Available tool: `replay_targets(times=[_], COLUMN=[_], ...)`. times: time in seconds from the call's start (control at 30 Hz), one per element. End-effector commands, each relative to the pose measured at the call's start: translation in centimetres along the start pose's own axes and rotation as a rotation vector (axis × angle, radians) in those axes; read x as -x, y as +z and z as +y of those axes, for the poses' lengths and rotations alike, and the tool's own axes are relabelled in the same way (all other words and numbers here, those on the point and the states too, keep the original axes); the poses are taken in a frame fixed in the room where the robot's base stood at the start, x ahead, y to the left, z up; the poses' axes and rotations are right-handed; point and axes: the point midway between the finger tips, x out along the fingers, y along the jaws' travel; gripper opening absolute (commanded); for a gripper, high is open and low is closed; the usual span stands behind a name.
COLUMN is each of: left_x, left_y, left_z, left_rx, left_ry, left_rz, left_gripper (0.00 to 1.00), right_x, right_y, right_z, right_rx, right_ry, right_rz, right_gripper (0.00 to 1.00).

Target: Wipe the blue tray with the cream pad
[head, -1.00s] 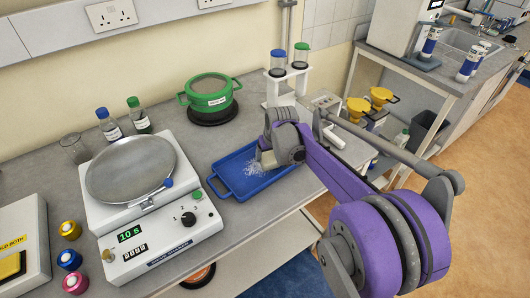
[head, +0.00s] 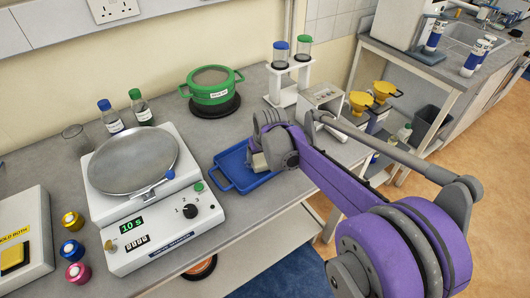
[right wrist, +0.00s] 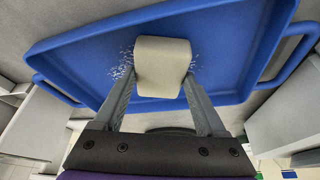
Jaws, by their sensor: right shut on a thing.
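The blue tray (head: 232,178) lies on the grey bench, right of the white scale. It fills much of the right wrist view (right wrist: 90,60). My right gripper (right wrist: 158,88) is shut on the cream pad (right wrist: 162,65), holding it over the tray floor; I cannot tell whether it touches. White powder specks (right wrist: 122,68) lie on the tray on both sides of the pad. In the head view, my right gripper (head: 262,155) and the pad (head: 258,162) cover the tray's middle, and its right part is hidden. My left gripper is not in view.
The white scale (head: 165,235) with a round pan stands close left of the tray. A green pot (head: 211,90) sits behind it on a dark round base.

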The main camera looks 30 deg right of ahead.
Motion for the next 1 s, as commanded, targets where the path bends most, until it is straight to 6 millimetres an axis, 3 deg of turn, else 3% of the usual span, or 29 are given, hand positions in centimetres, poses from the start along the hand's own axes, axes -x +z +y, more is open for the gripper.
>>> replay_targets(times=[0.13, 0.37, 0.67, 0.7, 1.0], left_x=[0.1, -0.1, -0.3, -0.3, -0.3], left_y=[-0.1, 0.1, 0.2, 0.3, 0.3], left_z=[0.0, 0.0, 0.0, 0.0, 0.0], left_rx=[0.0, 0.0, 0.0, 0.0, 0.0], left_ry=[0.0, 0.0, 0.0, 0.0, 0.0], left_rz=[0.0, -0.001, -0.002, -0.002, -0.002], left_gripper=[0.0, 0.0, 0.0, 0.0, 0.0], right_x=[0.2, -0.1, -0.6, -0.7, -0.9], right_y=[0.3, 0.5, 0.0, -0.1, -0.4], right_z=[-1.2, -1.2, 0.9, 1.2, 2.4], right_rx=[0.002, 0.0, -0.002, -0.002, 0.0], right_ry=[0.0, 0.001, 0.004, 0.005, 0.006], right_rz=[0.0, -0.001, -0.002, -0.002, -0.003], right_gripper=[0.29, 0.29, 0.3, 0.22, 0.22])
